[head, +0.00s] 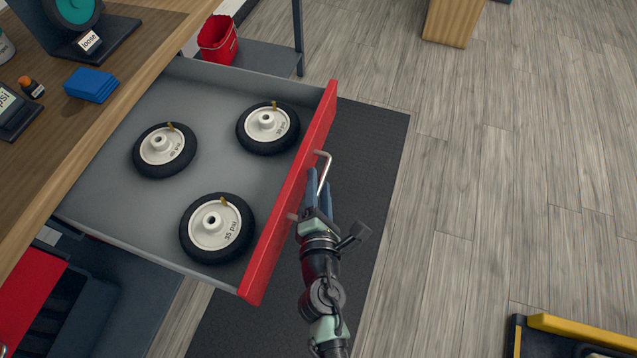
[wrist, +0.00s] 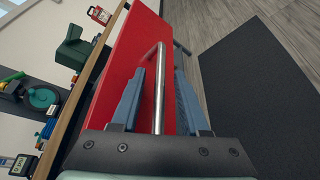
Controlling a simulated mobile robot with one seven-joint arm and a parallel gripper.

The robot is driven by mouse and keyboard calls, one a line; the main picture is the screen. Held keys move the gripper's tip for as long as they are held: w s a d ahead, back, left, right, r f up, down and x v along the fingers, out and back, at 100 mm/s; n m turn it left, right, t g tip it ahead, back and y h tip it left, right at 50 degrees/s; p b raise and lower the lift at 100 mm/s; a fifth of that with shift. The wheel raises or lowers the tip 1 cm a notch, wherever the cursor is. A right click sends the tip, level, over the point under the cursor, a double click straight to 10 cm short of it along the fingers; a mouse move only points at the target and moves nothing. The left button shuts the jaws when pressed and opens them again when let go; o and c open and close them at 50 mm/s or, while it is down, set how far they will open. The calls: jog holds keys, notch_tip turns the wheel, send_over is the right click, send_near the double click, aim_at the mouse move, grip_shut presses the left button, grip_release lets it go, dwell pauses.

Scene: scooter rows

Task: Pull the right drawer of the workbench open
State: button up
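The right drawer (head: 282,212) of the workbench (head: 75,130) stands far out, its grey inside showing in the head view. It has a red front and a metal bar handle (head: 325,167). In the wrist view, the red front (wrist: 128,50) fills the middle left and the handle (wrist: 159,95) runs between my blue fingers. My gripper (head: 318,185) is at the handle, one finger on each side. It looks open, with a narrow gap between the bar and each finger in the wrist view (wrist: 159,85).
Three wheels (head: 218,224) lie in the drawer. A red bucket (head: 217,40) stands on a low grey shelf beyond it. A dark mat (head: 365,150) covers the floor before the drawer. A yellow-edged object (head: 570,328) is at the lower right; the wood floor between is clear.

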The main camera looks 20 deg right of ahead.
jog(key=b+v, duration=0.2)
jog(key=v, duration=1.1)
jog(key=shift+w+d, duration=0.1)
dwell(0.5)
